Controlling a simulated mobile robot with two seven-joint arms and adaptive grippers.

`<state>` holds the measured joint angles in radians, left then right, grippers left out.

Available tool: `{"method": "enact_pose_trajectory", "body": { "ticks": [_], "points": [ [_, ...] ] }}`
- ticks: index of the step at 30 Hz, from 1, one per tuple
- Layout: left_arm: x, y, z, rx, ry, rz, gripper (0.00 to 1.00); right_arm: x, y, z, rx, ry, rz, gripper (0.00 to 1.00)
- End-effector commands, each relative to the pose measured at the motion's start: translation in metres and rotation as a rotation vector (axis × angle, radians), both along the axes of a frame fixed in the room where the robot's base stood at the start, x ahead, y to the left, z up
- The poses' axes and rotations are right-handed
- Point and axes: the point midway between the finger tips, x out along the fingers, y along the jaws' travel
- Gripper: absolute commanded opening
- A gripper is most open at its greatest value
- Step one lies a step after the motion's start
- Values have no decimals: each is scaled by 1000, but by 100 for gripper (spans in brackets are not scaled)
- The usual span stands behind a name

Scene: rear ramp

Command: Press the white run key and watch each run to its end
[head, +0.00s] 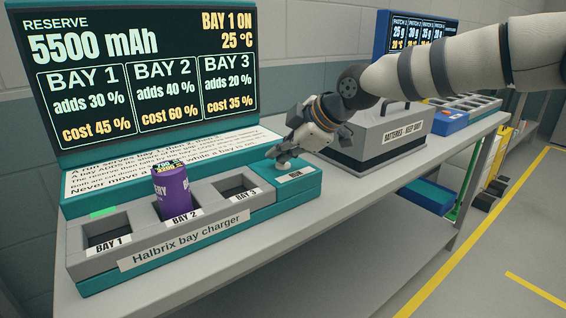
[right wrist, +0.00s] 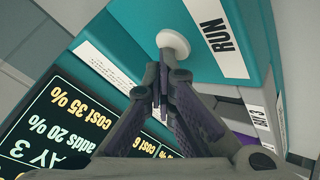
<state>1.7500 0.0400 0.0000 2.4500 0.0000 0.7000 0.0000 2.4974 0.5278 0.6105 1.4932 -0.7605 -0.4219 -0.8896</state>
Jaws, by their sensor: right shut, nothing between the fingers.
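The white run key (right wrist: 173,42) sits on a teal block beside a RUN label. In the head view the key (head: 283,164) is partly covered by my right gripper (head: 279,153). That gripper is shut and empty, fingertips at the key; I cannot tell if they touch it. The Halbrix bay charger (head: 190,246) has a purple battery (head: 173,190) upright in bay 2. Bays 1 (head: 108,231) and 3 (head: 237,187) look empty. A green light (head: 103,211) shows behind bay 1. The screen (head: 145,75) reads reserve 5500 mAh, BAY 1 ON, 25 °C. My left gripper is out of view.
A printed rules panel (head: 110,181) slopes below the screen. A grey case (head: 375,145) labelled for batteries, keep shut, stands right of the charger. Further right are a slotted tray (head: 470,107) and a smaller blue-framed screen (head: 415,35).

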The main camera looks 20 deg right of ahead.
Motion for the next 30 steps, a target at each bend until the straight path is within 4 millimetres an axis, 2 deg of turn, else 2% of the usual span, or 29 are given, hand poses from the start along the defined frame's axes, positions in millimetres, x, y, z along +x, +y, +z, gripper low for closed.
{"method": "enact_pose_trajectory", "body": {
  "ticks": [5, 15, 23, 30],
  "points": [
    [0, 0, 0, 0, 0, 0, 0, 0, 0, 0, -1, 3, -1, 0],
    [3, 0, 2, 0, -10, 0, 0, 0, 0, 17, 0, 0, 0, 0],
    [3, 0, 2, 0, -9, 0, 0, 0, 0, 17, -1, 1, 0, 0],
    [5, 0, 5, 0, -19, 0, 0, 0, 0, 41, 1, -3, -1, 0]
  ]
}}
